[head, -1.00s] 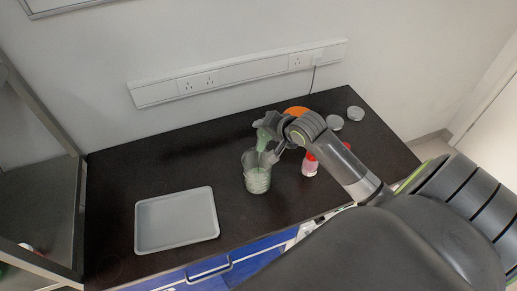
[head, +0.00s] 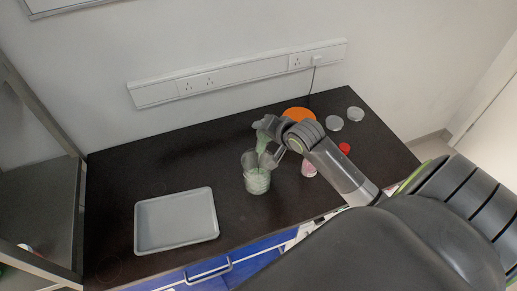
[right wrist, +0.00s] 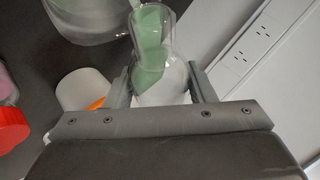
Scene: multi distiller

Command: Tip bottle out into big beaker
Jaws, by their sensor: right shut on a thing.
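The big beaker (head: 257,183) is clear glass and stands upright on the dark bench, with pale green contents inside. My right gripper (head: 268,133) is above and just behind it, shut on a clear bottle (right wrist: 160,62). The bottle holds green liquid and is tilted with its neck toward the beaker; in the head view the green bottle (head: 262,143) shows over the beaker's rim. In the right wrist view the bottle sits between the two fingers, and part of the beaker (right wrist: 85,15) shows at the top left. My left gripper is not in view.
A grey tray (head: 176,246) lies at the left. A pink bottle (head: 309,167) stands right of the beaker, partly behind my arm, near a red cap (head: 344,148). The bench's left middle is clear.

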